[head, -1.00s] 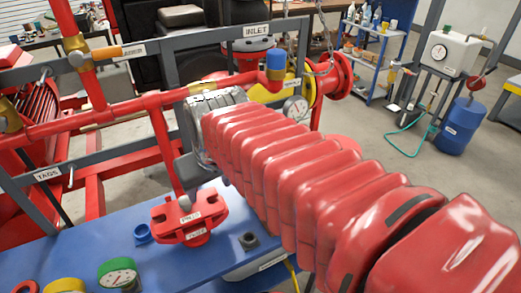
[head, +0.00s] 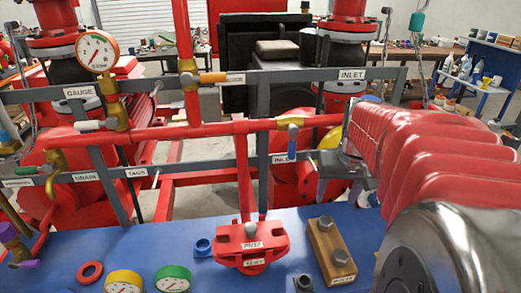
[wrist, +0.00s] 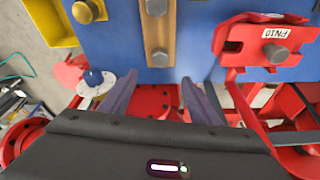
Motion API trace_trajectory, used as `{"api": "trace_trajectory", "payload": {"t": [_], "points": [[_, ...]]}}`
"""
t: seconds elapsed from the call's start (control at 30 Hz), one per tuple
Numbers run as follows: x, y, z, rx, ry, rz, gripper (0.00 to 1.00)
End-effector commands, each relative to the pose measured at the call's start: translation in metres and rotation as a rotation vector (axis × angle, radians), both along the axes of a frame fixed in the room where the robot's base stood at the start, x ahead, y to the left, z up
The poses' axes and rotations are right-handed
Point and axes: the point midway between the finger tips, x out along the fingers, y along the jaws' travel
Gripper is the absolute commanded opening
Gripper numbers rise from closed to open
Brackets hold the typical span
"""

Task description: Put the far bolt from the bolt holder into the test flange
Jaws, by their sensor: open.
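The bolt holder (head: 322,262) is a tan block on the blue bench, with two grey hex bolts standing in it. The far bolt (head: 326,223) is at its back end; the near bolt (head: 340,257) is in front. The red test flange (head: 236,248), labelled PN10, sits left of the holder with a grey stud at its centre. In the wrist view the picture is turned round: the far bolt (wrist: 159,57) is lower, the flange (wrist: 246,38) right. My gripper (wrist: 160,92) is open and empty, its fingers spread just beyond the holder's far end. It looks apart from the bolt.
A blue ring (head: 203,247), a red ring (head: 90,272), a yellow gauge (head: 124,283) and a green gauge (head: 173,278) lie left of the flange. Red pipes and a grey frame (head: 225,82) rise behind the bench. A yellow tray (wrist: 50,22) shows in the wrist view.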

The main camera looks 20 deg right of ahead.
Motion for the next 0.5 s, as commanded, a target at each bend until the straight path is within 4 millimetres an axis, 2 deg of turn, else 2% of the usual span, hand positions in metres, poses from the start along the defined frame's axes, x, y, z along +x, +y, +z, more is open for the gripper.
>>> {"api": "trace_trajectory", "payload": {"t": [0.27,0.5], "points": [[0.003,-0.001,-0.012,0.002,0.001,0.000,0.56],[0.010,-0.005,-0.042,0.002,0.002,0.000,0.56]]}}
